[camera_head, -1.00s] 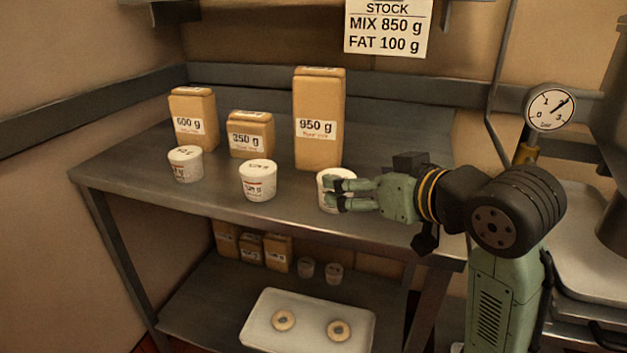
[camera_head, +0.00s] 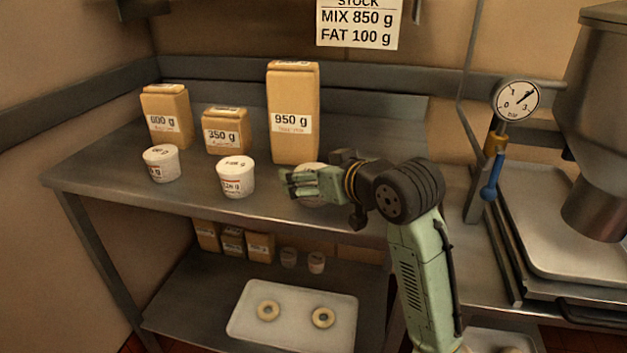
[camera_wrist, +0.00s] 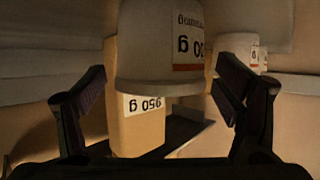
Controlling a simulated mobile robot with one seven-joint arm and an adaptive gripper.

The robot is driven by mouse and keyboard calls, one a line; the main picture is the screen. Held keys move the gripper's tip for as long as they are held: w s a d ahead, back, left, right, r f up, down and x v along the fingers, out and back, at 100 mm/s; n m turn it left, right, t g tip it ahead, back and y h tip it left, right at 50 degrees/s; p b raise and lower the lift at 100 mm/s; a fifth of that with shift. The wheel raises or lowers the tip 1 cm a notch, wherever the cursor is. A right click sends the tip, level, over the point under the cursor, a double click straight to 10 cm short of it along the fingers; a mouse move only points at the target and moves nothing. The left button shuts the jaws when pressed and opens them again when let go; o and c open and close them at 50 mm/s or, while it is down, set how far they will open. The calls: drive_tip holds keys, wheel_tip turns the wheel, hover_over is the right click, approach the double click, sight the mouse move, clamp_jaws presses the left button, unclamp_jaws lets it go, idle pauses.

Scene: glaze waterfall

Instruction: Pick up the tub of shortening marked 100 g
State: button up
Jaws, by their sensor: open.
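Three white tubs stand on the steel table: a left tub (camera_head: 161,163), a middle tub (camera_head: 235,177) and a right tub (camera_head: 309,168). Their printed weights are too small to read surely in the head view. My gripper (camera_head: 290,185) is at the right tub, its fingers covering most of it. In the wrist view, upside down, a tub (camera_wrist: 150,50) stands between the fingers of my open gripper (camera_wrist: 163,88), with gaps on both sides. Its label is partly turned away; the visible part looks like "50 g". Another tub (camera_wrist: 240,43) shows behind on the right.
Brown bags marked 600 g (camera_head: 167,115), 350 g (camera_head: 226,130) and 950 g (camera_head: 293,112) stand behind the tubs. A wall sign (camera_head: 359,22) reads MIX 850 g, FAT 100 g. A gauge (camera_head: 516,100) and hopper (camera_head: 600,110) are on the right. A tray with rings (camera_head: 295,330) lies below.

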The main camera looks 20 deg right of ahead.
drive_tip(key=shift+c, duration=0.5)
drive_tip(key=c, duration=1.2)
